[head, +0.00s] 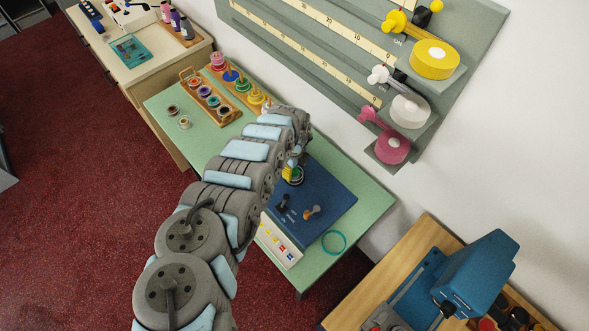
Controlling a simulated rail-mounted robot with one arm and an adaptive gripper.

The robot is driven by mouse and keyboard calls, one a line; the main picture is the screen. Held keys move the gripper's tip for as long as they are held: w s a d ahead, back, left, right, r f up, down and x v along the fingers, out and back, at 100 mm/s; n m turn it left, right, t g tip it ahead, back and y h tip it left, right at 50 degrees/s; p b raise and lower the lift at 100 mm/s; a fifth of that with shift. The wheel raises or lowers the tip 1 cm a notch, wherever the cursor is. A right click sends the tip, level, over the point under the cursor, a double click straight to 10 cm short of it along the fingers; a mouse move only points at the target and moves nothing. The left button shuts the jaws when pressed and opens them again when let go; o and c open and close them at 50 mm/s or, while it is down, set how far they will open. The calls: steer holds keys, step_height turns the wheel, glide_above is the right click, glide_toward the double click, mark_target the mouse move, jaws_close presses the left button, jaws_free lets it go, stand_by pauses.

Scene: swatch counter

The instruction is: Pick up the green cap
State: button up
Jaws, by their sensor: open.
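My arm reaches over the green-topped counter (352,190), and its last links hide most of my gripper (294,160). My gripper is open, pointing down above the far edge of the blue box (325,192). A small round item with green and yellow on it (292,175) sits right below my gripper, partly covered. It may be the green cap, but it is too small to tell. I cannot tell whether the fingers are around it or above it.
Two dark and orange-brown knobs stand on the blue box, with a white button panel (278,243) at its front. A teal ring (333,242) lies to the right. A wooden spool rack (210,97) is at the left. A blue machine (470,270) stands on the right table.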

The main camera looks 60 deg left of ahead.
steer(key=shift+c, duration=0.2)
steer(key=c, duration=0.9)
steer(key=shift+c, duration=0.2)
steer(key=shift+r, duration=0.1)
